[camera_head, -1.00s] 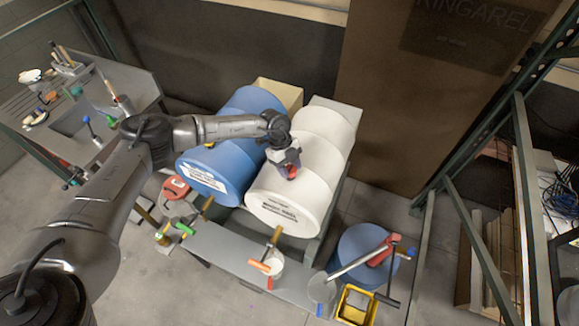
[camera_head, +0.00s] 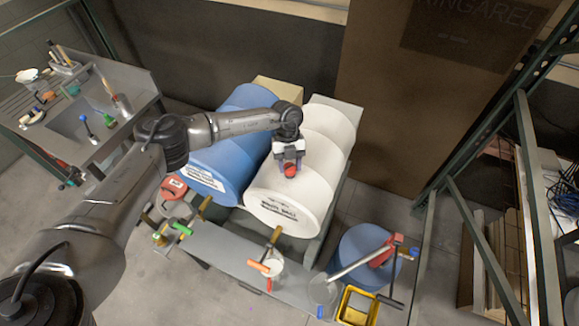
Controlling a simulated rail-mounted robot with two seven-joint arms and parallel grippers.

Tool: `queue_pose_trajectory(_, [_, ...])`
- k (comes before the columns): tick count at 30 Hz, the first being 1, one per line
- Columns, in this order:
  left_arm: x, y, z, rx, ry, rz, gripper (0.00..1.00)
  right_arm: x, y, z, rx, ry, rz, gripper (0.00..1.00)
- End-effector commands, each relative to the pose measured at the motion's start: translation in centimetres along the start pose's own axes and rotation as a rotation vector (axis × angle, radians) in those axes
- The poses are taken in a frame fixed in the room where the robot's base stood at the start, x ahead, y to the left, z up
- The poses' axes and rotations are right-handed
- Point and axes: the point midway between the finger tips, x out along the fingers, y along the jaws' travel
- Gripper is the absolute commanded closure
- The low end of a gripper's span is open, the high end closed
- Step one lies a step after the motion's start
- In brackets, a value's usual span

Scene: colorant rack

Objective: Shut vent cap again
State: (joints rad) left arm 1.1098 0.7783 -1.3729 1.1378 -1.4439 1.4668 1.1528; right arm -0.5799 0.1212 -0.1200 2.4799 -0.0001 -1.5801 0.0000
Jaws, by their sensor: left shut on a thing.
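The vent cap (camera_head: 290,170) is a small red knob on top of the white drum (camera_head: 316,184), towards its front. My left gripper (camera_head: 289,162) points down over the white drum with its fingers around the red cap, shut on it. The cap shows between and below the fingertips; whether it sits fully down on the drum cannot be told. My right gripper is not in view.
A blue drum (camera_head: 222,165) lies left of the white one. A grey shelf (camera_head: 225,248) with taps runs in front. A blue barrel (camera_head: 360,247) with a red pump and a yellow bucket (camera_head: 357,305) stand at the right. A grey bench (camera_head: 135,85) is at the left.

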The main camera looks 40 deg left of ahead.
Motion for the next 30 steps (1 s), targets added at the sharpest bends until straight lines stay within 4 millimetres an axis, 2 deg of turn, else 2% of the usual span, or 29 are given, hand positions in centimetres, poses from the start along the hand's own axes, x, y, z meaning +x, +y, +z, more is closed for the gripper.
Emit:
queue_pose_trajectory(18, [0.2,-0.3,0.0,0.536,-0.001,0.221,0.8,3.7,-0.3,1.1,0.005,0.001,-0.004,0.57])
queue_pose_trajectory(30, [0.2,-0.3,-0.1,0.796,-0.001,0.329,0.8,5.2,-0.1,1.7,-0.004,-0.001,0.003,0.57])
